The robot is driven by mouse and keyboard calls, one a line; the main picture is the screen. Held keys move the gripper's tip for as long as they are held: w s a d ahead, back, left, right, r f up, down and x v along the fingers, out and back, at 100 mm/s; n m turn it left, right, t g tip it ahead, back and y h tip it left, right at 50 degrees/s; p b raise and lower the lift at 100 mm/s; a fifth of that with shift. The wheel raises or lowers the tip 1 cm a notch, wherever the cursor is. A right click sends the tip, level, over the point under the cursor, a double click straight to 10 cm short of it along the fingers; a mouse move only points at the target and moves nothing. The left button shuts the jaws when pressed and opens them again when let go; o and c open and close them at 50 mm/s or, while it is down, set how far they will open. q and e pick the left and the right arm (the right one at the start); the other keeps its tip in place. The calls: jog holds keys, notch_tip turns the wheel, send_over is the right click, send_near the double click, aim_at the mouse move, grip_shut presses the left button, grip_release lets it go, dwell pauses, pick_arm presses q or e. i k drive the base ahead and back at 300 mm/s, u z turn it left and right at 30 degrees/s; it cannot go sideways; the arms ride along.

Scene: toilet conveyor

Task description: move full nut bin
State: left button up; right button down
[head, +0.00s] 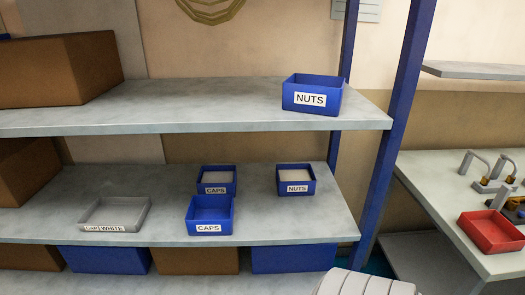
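A blue bin labelled NUTS (316,97) stands upright near the right end of the upper shelf. Its inner back wall shows blue, but its floor is hidden. A second blue bin labelled NUTS (296,182) stands upright on the middle shelf, towards the right, with a pale grey fill inside. Individual nuts are too small to make out. Neither of my grippers is in view.
The middle shelf (300,225) also holds a filled CAPS bin (216,180), an empty-looking CAPS bin (209,216) and a grey CAP WHITE tray (115,213). A blue post (393,140) borders the shelves. A red bin (490,232) sits on the right-hand table (440,200).

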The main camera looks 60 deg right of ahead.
aim_at(292, 179)
jog(key=z, duration=0.3)
jog(key=i, duration=1.05)
jog(key=z, duration=0.65)
